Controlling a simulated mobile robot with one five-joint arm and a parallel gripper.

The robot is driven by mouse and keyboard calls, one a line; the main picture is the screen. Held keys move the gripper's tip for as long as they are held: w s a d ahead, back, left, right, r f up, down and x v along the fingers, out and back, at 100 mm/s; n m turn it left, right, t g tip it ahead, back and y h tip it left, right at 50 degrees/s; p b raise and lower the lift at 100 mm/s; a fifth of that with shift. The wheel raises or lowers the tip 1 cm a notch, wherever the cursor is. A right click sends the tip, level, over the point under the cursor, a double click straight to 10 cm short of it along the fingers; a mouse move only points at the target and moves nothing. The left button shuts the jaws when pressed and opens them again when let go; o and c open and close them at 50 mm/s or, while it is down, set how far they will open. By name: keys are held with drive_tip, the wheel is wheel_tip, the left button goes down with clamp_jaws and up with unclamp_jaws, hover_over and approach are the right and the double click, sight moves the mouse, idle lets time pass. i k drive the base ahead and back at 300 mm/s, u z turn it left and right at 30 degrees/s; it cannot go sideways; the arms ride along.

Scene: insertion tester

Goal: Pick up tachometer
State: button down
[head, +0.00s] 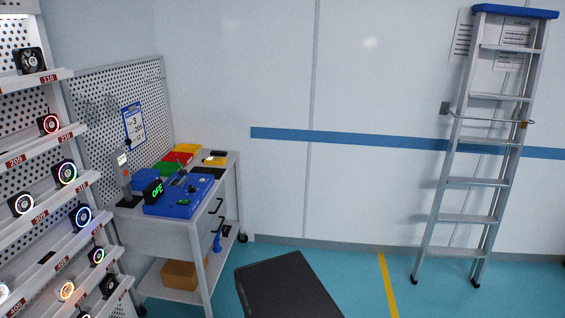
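A slim grey handheld device with a small lit screen (123,161), which looks like the tachometer, stands upright at the left end of the workbench (165,228). Its foot is on or beside a small black base (129,201). Just to its right is a blue tester unit (180,206) with a black display (153,191) showing green letters that read like "OFF". I cannot make out whether the device touches the tester.
Coloured bins (176,157) stand behind the tester. A shelf rack with several round lit fans (64,172) fills the left edge. A cardboard box (182,274) sits on the bench's lower shelf. A stepladder (480,160) leans at the right wall.

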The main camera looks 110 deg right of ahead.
sight(213, 161)
drive_tip(key=z, duration=1.65)
drive_tip(key=k, duration=0.1)
drive_tip(key=z, duration=1.8)
drive_tip(key=k, duration=0.7)
drive_tip(key=u, duration=0.2)
drive_tip(key=i, duration=0.7)
drive_tip(key=z, duration=0.05)
